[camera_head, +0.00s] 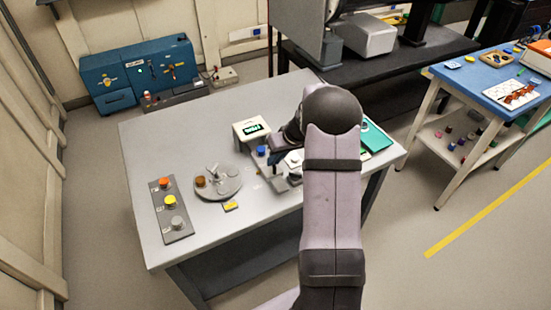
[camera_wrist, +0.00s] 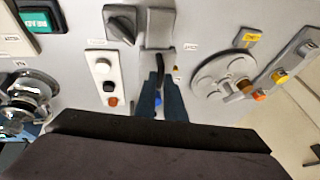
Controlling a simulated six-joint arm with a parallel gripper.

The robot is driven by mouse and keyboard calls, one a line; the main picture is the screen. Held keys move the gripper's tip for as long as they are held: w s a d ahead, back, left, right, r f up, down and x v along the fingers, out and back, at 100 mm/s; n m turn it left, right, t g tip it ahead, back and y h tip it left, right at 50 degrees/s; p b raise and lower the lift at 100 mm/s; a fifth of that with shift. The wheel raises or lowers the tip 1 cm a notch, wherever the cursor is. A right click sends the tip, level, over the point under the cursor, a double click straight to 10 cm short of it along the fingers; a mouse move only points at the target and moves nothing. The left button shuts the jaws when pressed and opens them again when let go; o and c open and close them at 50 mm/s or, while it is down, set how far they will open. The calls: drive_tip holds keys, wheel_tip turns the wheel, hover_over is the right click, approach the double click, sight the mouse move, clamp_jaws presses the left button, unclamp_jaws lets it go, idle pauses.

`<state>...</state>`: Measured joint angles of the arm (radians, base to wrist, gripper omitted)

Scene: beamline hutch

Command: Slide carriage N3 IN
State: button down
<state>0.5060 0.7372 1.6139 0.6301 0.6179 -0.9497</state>
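My gripper (camera_wrist: 160,78) points down at the grey bench panel in the wrist view. Its two dark blue fingers are close together with a narrow gap between them. A blue knob (camera_wrist: 158,98) shows in that gap; I cannot tell whether the fingers touch it. In the head view the blue knob (camera_head: 261,150) is just left of my gripper (camera_head: 274,165), which my arm partly hides. A grey block (camera_wrist: 160,27) with a dark part below it lies just beyond the fingertips in the wrist view. I cannot read an N3 label, so I cannot tell which part is carriage N3.
A round plate (camera_head: 230,186) with an orange-brown knob and a strip (camera_head: 180,228) with orange, yellow and grey knobs stand left. A display box (camera_head: 245,124) is behind. The bench's back left is clear.

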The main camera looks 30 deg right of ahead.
drive_tip(key=w, duration=0.4)
drive_tip(key=shift+w, duration=0.2)
drive_tip(key=shift+w+r, duration=0.1)
drive_tip(key=shift+r, duration=0.05)
drive_tip(key=c, duration=1.8)
unclamp_jaws()
drive_tip(key=shift+w, duration=0.15)
drive_tip(key=shift+c, duration=0.2)
drive_tip(key=b+v, duration=0.2)
drive_tip(key=v, duration=0.5)
